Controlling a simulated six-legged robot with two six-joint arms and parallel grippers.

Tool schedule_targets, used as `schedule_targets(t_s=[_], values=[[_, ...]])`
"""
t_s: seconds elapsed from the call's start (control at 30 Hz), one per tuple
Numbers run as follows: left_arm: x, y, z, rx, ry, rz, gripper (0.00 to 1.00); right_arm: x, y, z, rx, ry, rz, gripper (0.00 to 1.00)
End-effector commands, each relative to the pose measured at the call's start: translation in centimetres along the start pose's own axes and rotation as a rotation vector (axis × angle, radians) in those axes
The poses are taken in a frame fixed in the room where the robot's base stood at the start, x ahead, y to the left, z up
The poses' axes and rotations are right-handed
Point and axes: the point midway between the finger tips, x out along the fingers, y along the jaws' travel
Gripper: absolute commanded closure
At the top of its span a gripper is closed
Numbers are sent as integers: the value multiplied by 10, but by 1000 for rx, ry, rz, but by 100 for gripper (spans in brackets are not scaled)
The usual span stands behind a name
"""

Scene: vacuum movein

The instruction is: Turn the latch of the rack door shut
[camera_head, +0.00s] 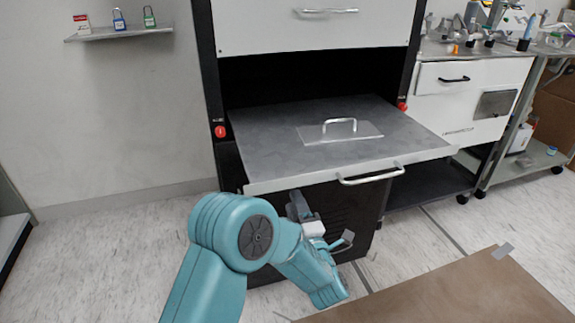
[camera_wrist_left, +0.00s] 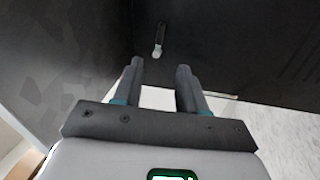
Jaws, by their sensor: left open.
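The rack's black lower front, which appears to be the rack door (camera_head: 355,215), is below a pulled-out grey shelf in the head view. In the left wrist view a small dark lever with a pale tip, seemingly the latch (camera_wrist_left: 159,40), hangs roughly upright on the dark panel. My left gripper (camera_head: 297,200) is low in front of the black front, under the shelf's front edge. In the left wrist view its fingers (camera_wrist_left: 160,72) are open and empty, with the lever beyond the gap between them. The lever is hidden in the head view. My right gripper is not in view.
The grey shelf (camera_head: 265,135) sticks out above my left gripper, with a front bar handle (camera_head: 370,176) and a handled plate (camera_head: 340,137) on top. A brown board (camera_head: 450,295) lies at lower right. A white cabinet (camera_head: 455,100) stands at right. Floor shows at left.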

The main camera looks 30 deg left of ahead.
Motion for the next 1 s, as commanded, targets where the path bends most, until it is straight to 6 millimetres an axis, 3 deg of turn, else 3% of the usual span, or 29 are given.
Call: schedule_targets(t_s=[0.5,0.7,1.0], values=[[116,-2,-4,2,3,1,59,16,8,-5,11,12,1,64],[138,-1,0,3,-1,0,59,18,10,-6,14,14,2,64],[143,0,2,4,-4,-1,59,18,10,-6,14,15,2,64]])
